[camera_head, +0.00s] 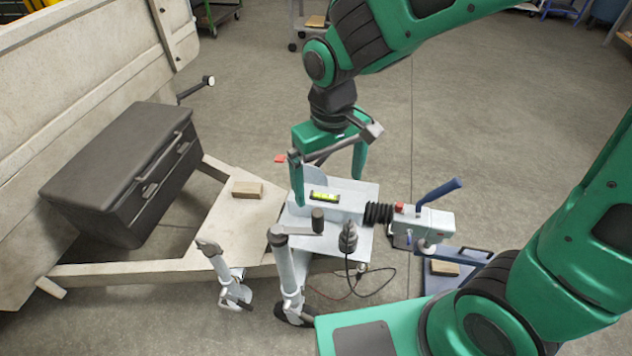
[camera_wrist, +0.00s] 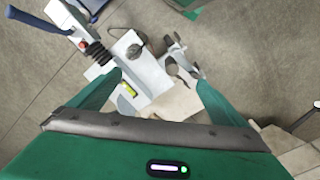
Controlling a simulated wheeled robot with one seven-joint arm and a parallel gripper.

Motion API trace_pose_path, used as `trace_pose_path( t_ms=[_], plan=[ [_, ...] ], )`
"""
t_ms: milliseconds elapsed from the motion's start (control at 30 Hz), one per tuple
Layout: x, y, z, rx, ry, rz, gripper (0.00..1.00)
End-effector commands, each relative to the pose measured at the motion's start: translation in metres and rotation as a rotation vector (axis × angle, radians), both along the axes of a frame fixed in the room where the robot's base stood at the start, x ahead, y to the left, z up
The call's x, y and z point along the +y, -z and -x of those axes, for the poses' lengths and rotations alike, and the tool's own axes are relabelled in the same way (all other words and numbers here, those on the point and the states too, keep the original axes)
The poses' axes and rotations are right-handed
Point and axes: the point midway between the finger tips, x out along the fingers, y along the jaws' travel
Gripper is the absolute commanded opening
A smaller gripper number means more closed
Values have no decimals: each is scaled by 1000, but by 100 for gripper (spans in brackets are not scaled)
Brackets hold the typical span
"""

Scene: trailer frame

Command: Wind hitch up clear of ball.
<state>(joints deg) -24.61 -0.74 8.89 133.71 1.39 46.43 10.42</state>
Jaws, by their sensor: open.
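The grey hitch (camera_head: 430,222), with a blue lever (camera_head: 438,192), a red button and a black bellows, lies at the trailer's front end. It also shows in the wrist view (camera_wrist: 80,38). It sits over a blue stand (camera_head: 470,262); I cannot make out the ball or any gap there. The jockey wheel's grey post (camera_head: 289,270) stands beside the drawbar, with a crank arm and dark knob (camera_head: 318,219) on top. My gripper (camera_head: 328,190) is open and empty above the drawbar plate, behind the crank knob. It also shows in the wrist view (camera_wrist: 158,82).
A yellow spirit level (camera_head: 325,196) lies on the plate. A black plug (camera_head: 348,238) with cables hangs nearby. A prop leg (camera_head: 228,275) stands to the left. A wooden block (camera_head: 247,190) and black toolbox (camera_head: 120,170) sit on the frame.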

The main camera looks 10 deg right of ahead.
Motion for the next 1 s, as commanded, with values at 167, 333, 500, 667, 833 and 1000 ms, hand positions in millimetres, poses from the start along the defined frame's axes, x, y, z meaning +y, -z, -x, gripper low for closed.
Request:
trace_pose_path(
  t_ms=[167, 333, 500, 667, 833, 1000],
  plan=[
    [26, 6, 6, 7, -56, -9, 97],
    [28, 8, 6, 7, -58, -10, 97],
    [27, 17, 6, 9, -57, -9, 97],
    [25, 33, 6, 10, -56, -8, 97],
    [25, 50, 6, 10, -56, -9, 97],
    [24, 68, 7, 9, -56, -8, 97]
  ],
)
